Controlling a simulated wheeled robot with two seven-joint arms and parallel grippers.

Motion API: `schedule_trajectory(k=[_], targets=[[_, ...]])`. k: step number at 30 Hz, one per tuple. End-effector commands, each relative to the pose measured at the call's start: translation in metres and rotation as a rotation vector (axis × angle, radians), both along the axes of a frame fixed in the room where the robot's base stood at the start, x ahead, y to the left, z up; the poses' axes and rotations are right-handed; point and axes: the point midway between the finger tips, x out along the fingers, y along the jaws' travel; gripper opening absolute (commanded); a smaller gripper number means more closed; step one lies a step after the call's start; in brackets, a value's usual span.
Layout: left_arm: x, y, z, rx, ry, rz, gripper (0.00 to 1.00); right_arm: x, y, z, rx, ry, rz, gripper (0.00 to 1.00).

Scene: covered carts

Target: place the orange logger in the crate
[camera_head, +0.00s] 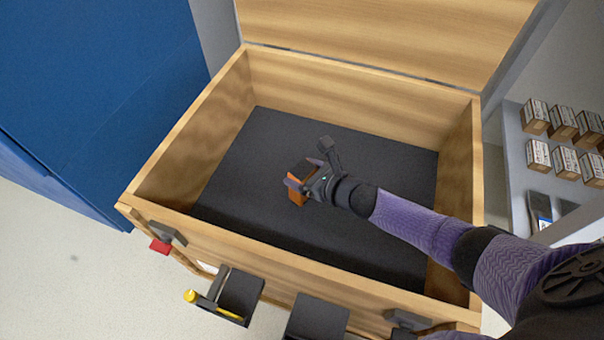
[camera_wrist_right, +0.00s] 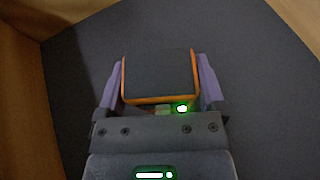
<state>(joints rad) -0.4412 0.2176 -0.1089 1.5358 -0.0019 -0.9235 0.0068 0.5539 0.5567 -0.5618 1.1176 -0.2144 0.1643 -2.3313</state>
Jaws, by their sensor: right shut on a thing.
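The orange logger (camera_head: 297,198) has a dark top face and orange edges. It is inside the open wooden crate (camera_head: 290,263), over the dark floor left of its middle. My right gripper (camera_head: 304,184) reaches into the crate from the right and is shut on the logger. In the right wrist view the logger (camera_wrist_right: 160,75) sits between the two purple fingers (camera_wrist_right: 160,88), with dark crate floor around it. I cannot tell whether the logger touches the floor. My left gripper is not in view.
The crate's lid (camera_head: 390,35) stands open at the back. Dark latches and a yellow-handled holder (camera_head: 225,295) are on the front. A blue panel (camera_head: 100,90) stands at left; a shelf with small boxes (camera_head: 563,125) is at right. The crate floor around the gripper is clear.

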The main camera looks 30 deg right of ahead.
Motion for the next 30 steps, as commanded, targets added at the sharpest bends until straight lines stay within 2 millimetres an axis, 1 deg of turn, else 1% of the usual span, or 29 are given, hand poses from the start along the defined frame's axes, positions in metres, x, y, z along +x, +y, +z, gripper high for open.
schedule_trajectory(k=[3,9,16,17,18,19,27,28,30], targets=[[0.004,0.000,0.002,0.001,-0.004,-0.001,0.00,0.000,0.000,-0.001,0.001,-0.002,0.000,0.07],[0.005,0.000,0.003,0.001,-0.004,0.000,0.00,0.000,0.000,-0.001,0.001,-0.002,0.000,0.07],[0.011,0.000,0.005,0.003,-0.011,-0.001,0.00,0.000,0.000,-0.004,0.000,-0.001,0.000,0.07],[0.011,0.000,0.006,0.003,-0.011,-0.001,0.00,0.000,0.000,-0.004,0.001,-0.001,0.000,0.90],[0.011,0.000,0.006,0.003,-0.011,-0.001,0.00,0.000,0.000,-0.004,0.000,-0.001,0.000,0.98],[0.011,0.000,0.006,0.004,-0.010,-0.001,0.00,0.000,0.000,-0.004,0.000,-0.001,0.000,1.00],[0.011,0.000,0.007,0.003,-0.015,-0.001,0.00,0.000,0.000,-0.001,0.000,-0.001,-0.001,1.00],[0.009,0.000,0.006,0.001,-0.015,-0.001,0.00,0.000,0.000,0.000,0.000,-0.002,-0.001,1.00],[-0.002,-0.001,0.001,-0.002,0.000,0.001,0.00,-0.003,-0.001,0.004,0.000,-0.002,-0.001,1.00]])
